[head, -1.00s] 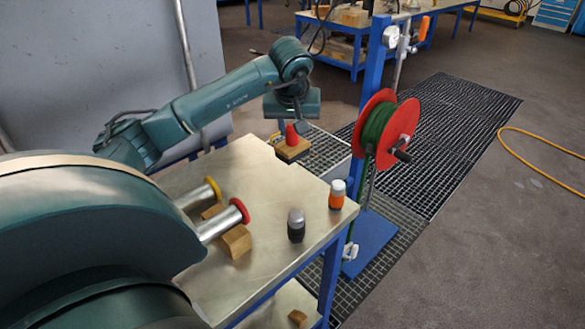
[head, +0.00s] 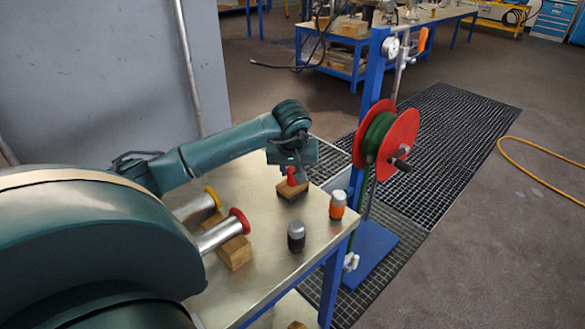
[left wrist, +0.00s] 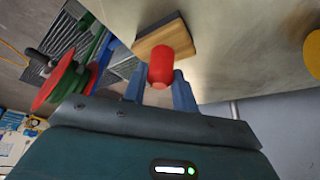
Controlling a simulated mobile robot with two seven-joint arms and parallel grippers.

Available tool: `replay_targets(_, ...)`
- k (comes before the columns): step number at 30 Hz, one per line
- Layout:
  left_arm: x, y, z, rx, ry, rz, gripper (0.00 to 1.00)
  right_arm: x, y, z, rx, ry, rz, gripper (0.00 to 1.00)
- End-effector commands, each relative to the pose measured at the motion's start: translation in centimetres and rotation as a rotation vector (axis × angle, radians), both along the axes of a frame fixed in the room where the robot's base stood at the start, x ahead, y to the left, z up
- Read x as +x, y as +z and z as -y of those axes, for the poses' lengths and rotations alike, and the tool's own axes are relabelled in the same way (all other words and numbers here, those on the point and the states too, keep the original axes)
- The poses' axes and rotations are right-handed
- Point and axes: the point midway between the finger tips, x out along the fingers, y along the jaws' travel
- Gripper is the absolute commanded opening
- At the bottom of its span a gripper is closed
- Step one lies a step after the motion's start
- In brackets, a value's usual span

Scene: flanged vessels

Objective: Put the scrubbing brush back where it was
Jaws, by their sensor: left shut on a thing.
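The scrubbing brush is a wooden block (head: 291,185) with dark bristles and a red knob on top. My left gripper (head: 291,170) is shut on the red knob from above. The brush hangs level over or rests on the table's far corner area; I cannot tell whether the bristles touch the top. In the left wrist view the red knob (left wrist: 161,68) sits between the blue fingers of the gripper (left wrist: 158,85), with the wooden block (left wrist: 165,40) beyond it. My right gripper is not in view.
The metal-topped table (head: 262,262) also holds a black jar (head: 296,237) and an orange jar (head: 338,205). Two metal flanged pieces lie at left, one with a red flange (head: 240,221), one yellow (head: 212,197). A red reel (head: 388,145) stands beside the right edge.

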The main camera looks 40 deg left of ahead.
Motion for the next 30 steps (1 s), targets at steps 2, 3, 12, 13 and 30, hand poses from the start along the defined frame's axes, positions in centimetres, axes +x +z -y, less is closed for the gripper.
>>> replay_targets(2, 0.0, -0.1, 0.0, 0.0, 0.0, 0.0, 0.33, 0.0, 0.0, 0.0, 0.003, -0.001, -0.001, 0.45)
replay_targets(3, 0.0, -0.1, 0.0, 0.0, 0.0, 0.0, 0.36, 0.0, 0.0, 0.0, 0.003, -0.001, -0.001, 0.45)
replay_targets(12, 0.0, -0.1, 0.0, -0.001, 0.0, -0.001, 0.5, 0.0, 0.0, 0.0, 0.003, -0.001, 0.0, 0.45)
replay_targets(13, 0.0, -0.1, 0.0, -0.001, 0.0, -0.001, 0.5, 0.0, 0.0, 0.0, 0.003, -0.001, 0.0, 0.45)
replay_targets(30, -2.3, 7.8, 2.0, 0.001, -0.001, 0.004, 0.5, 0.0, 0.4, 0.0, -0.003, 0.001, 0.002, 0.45)
